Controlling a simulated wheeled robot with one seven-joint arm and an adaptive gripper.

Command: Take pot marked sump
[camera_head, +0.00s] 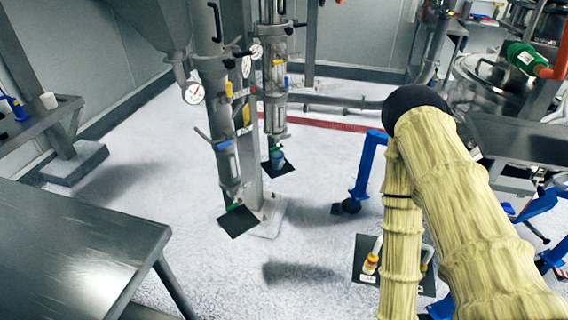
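I cannot make out a pot with a readable "sump" mark. A yellow and red fitting with a white label (370,265) sits on a black plate (362,250) on the floor, partly behind my arm; the label is too small to read. My arm, in a pale yellow sleeve, rises from the lower right, bends at a black joint and runs down again. My gripper is not visible; the arm's lower end leaves the bottom edge of the picture.
A dark metal table (70,240) fills the lower left. Steel columns with gauges (215,100) stand at the centre. A large lidded steel vessel (490,82) and a green and orange fitting (522,56) are at upper right. A blue stand (367,165) is beside my arm. Speckled floor is clear at centre.

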